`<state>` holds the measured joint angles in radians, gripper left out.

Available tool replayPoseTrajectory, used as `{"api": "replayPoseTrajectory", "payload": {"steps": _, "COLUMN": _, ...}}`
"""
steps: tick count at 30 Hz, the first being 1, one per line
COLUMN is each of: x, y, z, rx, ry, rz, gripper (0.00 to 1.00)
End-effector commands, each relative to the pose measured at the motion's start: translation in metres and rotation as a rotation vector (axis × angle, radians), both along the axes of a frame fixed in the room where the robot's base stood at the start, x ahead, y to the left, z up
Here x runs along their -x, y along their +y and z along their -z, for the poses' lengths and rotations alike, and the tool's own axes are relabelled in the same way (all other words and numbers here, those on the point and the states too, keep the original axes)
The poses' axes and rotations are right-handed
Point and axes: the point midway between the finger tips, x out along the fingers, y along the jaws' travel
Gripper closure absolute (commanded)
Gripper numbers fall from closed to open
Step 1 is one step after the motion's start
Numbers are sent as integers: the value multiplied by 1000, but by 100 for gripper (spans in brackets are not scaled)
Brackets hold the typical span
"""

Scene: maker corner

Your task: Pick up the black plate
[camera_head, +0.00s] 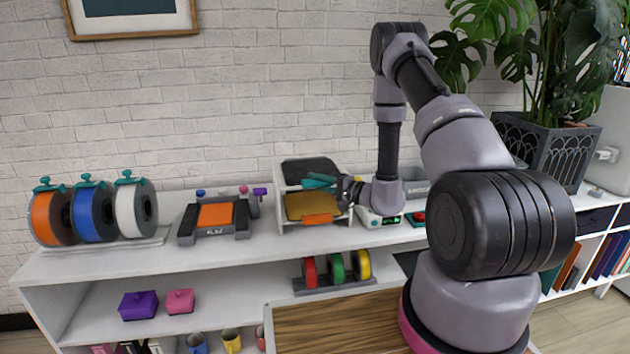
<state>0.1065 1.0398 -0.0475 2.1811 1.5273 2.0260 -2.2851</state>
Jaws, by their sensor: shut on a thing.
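The black plate (309,168) lies flat in the upper level of a small white rack (281,200) on the shelf top. A teal grip tab (317,181) shows at its front edge. My gripper (338,185) reaches in from the right and is shut at this tab. The fingertips are small and partly hidden, so their exact hold is hard to see. I cannot tell whether the plate is clear of the rack.
A gold plate (306,205) with an orange tab sits in the rack's lower level. A small 3D printer-like device (214,217) and filament spools (95,214) stand to the left. A white scale (376,218) stands close on the right.

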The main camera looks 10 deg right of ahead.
Motion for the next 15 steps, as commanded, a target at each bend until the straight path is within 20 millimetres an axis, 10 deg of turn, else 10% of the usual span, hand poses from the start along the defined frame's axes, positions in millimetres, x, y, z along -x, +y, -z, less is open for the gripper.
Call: {"api": "replayPoseTrajectory", "payload": {"steps": 15, "x": 0, "y": 0, "z": -80, "rx": 2, "ry": -5, "rz": -1, "gripper": 100}}
